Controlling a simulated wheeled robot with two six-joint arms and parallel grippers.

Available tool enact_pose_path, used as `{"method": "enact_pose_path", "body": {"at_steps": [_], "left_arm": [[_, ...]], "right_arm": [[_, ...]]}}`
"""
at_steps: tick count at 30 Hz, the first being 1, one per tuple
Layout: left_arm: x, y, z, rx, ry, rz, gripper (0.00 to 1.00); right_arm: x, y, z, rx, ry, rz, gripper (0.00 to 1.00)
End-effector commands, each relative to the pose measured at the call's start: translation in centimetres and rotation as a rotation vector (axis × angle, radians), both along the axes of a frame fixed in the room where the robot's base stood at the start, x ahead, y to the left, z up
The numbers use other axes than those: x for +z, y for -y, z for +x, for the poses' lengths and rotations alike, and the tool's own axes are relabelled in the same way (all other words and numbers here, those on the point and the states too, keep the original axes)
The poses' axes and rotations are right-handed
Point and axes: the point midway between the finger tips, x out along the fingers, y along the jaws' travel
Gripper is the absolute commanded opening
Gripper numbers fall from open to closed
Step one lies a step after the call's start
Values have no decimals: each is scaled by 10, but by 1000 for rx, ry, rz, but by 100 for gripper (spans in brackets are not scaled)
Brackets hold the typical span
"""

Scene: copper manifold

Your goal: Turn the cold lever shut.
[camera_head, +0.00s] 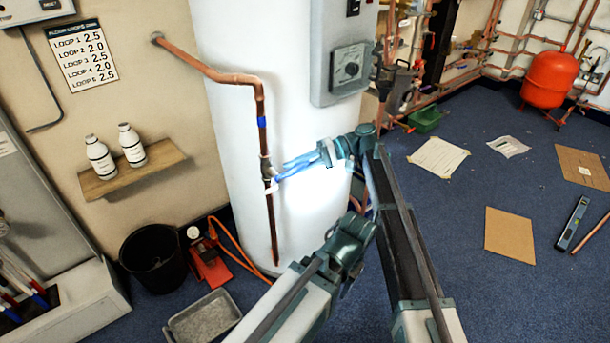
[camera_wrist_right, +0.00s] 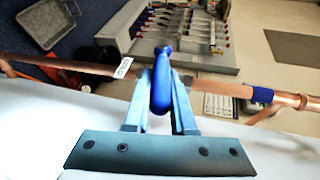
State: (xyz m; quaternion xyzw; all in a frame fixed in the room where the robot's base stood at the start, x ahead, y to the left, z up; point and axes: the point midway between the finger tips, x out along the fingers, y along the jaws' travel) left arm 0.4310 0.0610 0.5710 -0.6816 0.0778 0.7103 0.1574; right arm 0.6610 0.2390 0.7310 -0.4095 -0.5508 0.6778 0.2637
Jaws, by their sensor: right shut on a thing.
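The cold lever (camera_wrist_right: 161,92) is blue and shows in the right wrist view between my two light-blue fingers. It stands across the line of the copper pipe (camera_wrist_right: 215,86), which it partly hides. In the head view the pipe (camera_head: 270,228) runs down the front of the white cylinder, with a valve body (camera_head: 265,168) and a small white tag (camera_head: 271,188) just below it. My right gripper (camera_head: 281,172) reaches in from the right at the valve and is shut on the lever. In the head view the fingers hide most of the lever.
The white cylinder (camera_head: 225,110) stands close behind the pipe, with a grey control box (camera_head: 345,75) above my gripper. A shelf with two white bottles (camera_head: 132,145) is to the left. A black bucket (camera_head: 153,258), a red floor device (camera_head: 208,262) and a grey tray (camera_head: 205,318) stand below.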

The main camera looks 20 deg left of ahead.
Motion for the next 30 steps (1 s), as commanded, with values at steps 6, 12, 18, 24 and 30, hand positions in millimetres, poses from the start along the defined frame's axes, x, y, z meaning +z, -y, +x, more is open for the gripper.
{"method": "enact_pose_path", "body": {"at_steps": [6, 12, 18, 24, 30], "left_arm": [[-28, -1, 0, -2, 1, 2, 50], [-49, 0, 0, -5, 2, 0, 50], [-67, 0, 1, -9, 1, -2, 50], [-73, 1, 1, -11, 2, -3, 50], [-74, 1, 1, -11, 2, -3, 50]], "right_arm": [[-11, -9, -1, 3, -73, 46, 0], [-16, -8, -1, 3, -140, 91, 0], [-19, -8, -1, 4, -200, 131, 0], [-18, -8, -1, 5, -230, 148, 0], [-18, -7, -2, 5, -236, 149, 0]]}}
